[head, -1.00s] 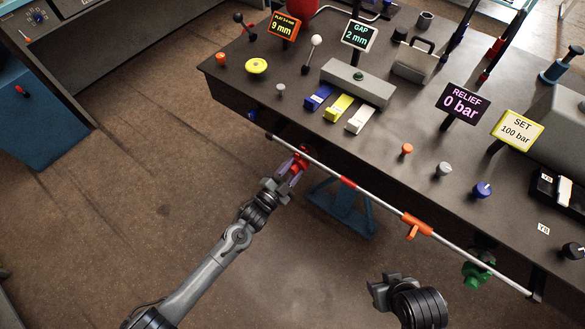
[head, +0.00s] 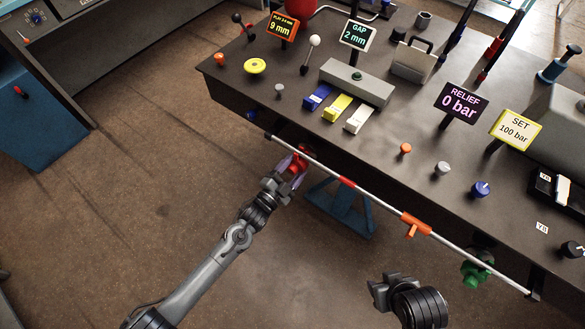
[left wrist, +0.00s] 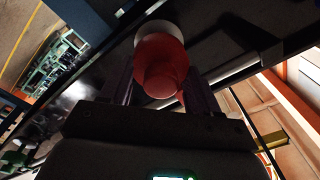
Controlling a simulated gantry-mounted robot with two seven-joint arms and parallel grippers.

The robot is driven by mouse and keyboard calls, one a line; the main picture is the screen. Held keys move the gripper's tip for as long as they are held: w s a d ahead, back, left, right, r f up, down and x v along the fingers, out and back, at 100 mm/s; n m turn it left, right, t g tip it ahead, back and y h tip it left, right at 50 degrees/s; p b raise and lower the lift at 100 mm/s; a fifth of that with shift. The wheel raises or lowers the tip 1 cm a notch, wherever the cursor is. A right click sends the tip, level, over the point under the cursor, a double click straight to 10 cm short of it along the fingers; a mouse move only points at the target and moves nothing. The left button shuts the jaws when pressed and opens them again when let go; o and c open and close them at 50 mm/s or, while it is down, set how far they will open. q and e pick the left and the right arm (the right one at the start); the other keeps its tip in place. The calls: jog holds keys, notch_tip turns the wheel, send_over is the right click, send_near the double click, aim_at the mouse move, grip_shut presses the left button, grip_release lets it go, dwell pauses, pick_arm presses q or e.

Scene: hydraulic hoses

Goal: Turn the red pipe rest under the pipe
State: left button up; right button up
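The red pipe rest (head: 298,163) hangs under the table's front edge, near the left end of the silver pipe (head: 390,208). My left gripper (head: 290,168) is at it from below. In the left wrist view the red rest's rounded knob (left wrist: 160,68) lies between my two dark fingers, one on each side. I cannot tell whether the fingers press on it. A green pipe rest (head: 477,268) sits under the pipe's right part. The pipe carries a red band (head: 347,183) and an orange tee piece (head: 416,224). My right gripper (head: 383,290) is apart, low in front; its fingers are unclear.
The dark table (head: 330,140) stands over the pipe, with knobs, levers and signs on top. A blue support (head: 345,208) stands below the table, close to the right of my left gripper. The floor in front is open.

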pick_arm(q)
jog(key=shift+a+f, duration=0.1)
jog(key=shift+a, duration=0.05)
jog(key=shift+s+a+p, duration=0.3)
jog(key=shift+s+a, duration=0.05)
jog(key=shift+s, duration=0.15)
jog(key=p+v, duration=0.2)
jog(key=v, duration=0.7)
jog(key=shift+s, duration=0.25)
jog(key=shift+a, duration=0.1)
